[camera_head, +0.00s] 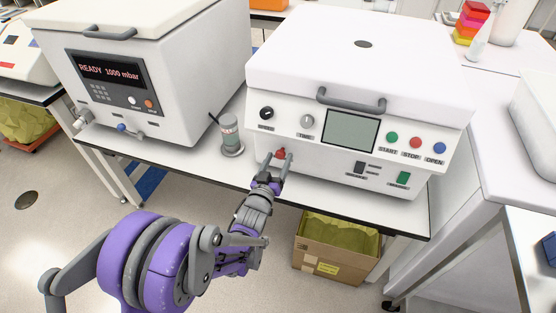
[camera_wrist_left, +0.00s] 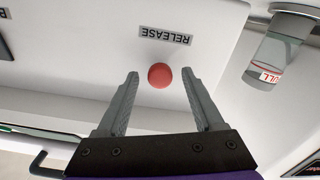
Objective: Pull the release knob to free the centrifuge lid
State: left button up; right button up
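The white centrifuge (camera_head: 300,95) stands on the bench with its lid (camera_head: 365,50) down. The red release knob (camera_head: 281,152) is low on the left of its front panel. In the left wrist view the round red knob (camera_wrist_left: 160,75) sits beside a RELEASE label (camera_wrist_left: 165,35), which appears upside down. My left gripper (camera_head: 269,160) is at the knob in the head view. In the left wrist view its two fingers (camera_wrist_left: 160,78) are spread on either side of the knob, with a gap on each side. My right gripper is not in view.
A clear container with a grey lid (camera_head: 230,135) stands left of the centrifuge and also shows in the left wrist view (camera_wrist_left: 275,55). A white READY-display machine (camera_head: 150,75) stands further left. A cardboard box (camera_head: 335,250) sits below the bench's front edge.

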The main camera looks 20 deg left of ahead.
pick_arm(q)
jog(key=s, duration=1)
jog(key=shift+s+a+p, duration=0.2)
jog(key=shift+s+p, duration=0.1)
jog(key=shift+s, duration=0.1)
